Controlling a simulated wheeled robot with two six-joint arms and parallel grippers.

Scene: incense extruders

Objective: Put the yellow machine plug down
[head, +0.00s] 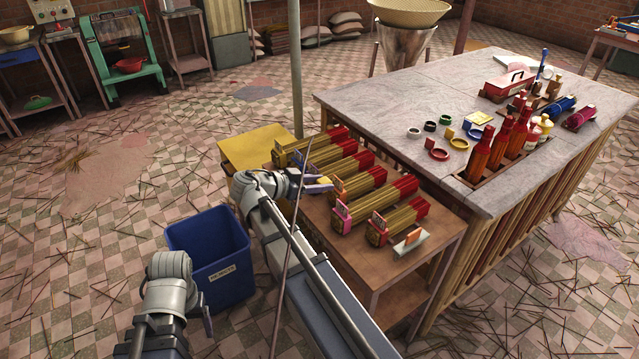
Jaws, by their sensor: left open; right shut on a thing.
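A small yellow piece (325,180), which looks like the yellow machine plug, is at the fingertips of my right gripper (317,186). The gripper is shut on it, over the low brown table and close to the ends of the incense bundles. The fingers partly hide the piece, and I cannot tell whether it touches anything below. My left gripper (206,315) is at the lower left, in front of the blue bin and away from the table. It is open and looks empty.
Several stick bundles with red ends (379,200) lie in rows on the low brown table (435,247). A blue bin (205,232) stands on the floor. A large grey-topped table (400,95) stands behind, holding bottles and coloured rings.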

